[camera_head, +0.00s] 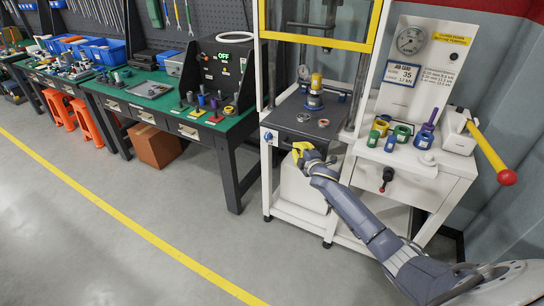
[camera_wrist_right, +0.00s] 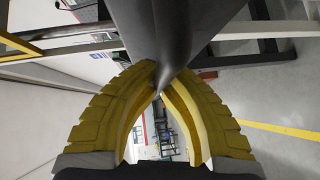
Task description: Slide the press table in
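The press table (camera_head: 290,121) is a dark slab low inside the white press frame, with a blue, yellow-topped fixture (camera_head: 314,94) standing on it. My right gripper (camera_head: 299,150), with yellow fingers, is at the table's front side. In the right wrist view its fingers (camera_wrist_right: 158,75) arch together and their tips close on a dark, tapered bar (camera_wrist_right: 160,35), which appears to be the table's handle. The bar hides part of the tips. My left gripper is not in view.
A white side cabinet (camera_head: 405,190) right of the press carries green, blue and purple parts and a lever with a red knob (camera_head: 508,177). A green workbench (camera_head: 150,104) stands left. A yellow guard (camera_head: 318,40) crosses above. The floor in front is clear.

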